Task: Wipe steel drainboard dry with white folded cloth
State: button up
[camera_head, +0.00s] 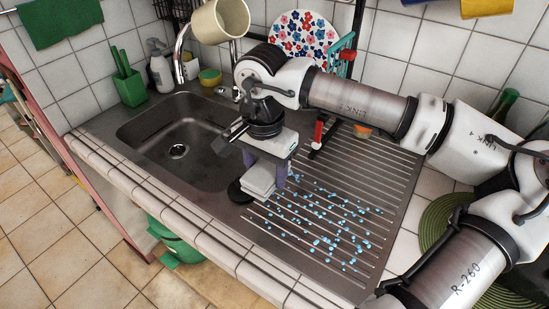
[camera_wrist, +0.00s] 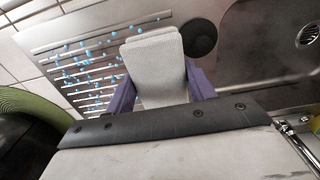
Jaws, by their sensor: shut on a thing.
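The white folded cloth (camera_head: 259,182) is held between the purple fingers of my gripper (camera_head: 266,172), just above or on the left part of the ribbed drainboard; I cannot tell whether it touches. The cloth also shows in the wrist view (camera_wrist: 153,68), between both fingers (camera_wrist: 158,88). The steel drainboard (camera_head: 384,185) has ridges and many blue water drops (camera_head: 325,222), mostly to the right of and in front of the cloth. In the wrist view, the drops (camera_wrist: 85,68) lie to the left of the cloth. The board directly beneath the cloth is hidden.
The sink basin (camera_head: 180,135) is left of the drainboard. A black round disc (camera_head: 238,192) lies beside the cloth. A dish rack with a flowered plate (camera_head: 303,38) and a red-handled item (camera_head: 318,132) stand behind. A green round mat (camera_head: 437,222) is at right.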

jog(key=shift+f+b, duration=1.65)
jog(key=shift+f, duration=1.3)
jog(key=shift+f+b, duration=0.65)
jog(key=shift+b, duration=0.05)
